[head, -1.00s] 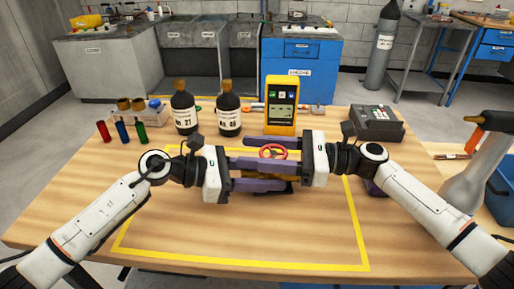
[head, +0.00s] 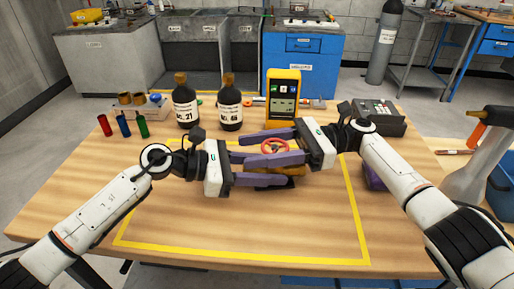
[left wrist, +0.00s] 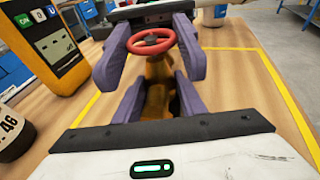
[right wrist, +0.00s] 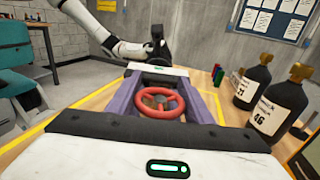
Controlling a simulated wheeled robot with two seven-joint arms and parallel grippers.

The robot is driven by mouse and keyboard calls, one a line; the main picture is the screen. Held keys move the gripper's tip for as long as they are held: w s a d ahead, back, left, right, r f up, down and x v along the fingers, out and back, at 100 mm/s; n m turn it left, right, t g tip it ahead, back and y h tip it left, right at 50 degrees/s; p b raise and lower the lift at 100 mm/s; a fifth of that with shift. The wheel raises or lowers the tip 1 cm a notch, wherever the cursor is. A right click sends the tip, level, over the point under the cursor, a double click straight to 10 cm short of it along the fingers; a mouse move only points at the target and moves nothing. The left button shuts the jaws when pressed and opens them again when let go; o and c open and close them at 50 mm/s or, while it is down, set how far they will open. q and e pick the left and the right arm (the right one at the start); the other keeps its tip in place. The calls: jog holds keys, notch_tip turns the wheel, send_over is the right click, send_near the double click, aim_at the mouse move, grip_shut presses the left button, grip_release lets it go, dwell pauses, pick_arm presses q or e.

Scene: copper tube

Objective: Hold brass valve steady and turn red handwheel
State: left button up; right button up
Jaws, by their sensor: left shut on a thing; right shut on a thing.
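The brass valve (head: 292,171) is on the table inside the yellow outline, mostly hidden by fingers. Its body (left wrist: 158,88) shows in the left wrist view between the fingers of my left gripper (head: 284,169), which is shut on it from the left. The red handwheel (head: 275,146) is on top of the valve. My right gripper (head: 244,150) comes in from the right, slightly above the left one, and is shut on the handwheel. In the right wrist view the wheel (right wrist: 158,104) lies between its purple fingers.
Two dark bottles (head: 186,105) (head: 230,107) and a yellow meter (head: 283,95) stand behind the valve. Small coloured tubes (head: 123,127) are at the back left, a grey device (head: 377,118) at the back right. The front of the table is clear.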

jog(key=o, duration=1)
jog(key=shift+o, duration=0.2)
notch_tip(320, 180, up, 10)
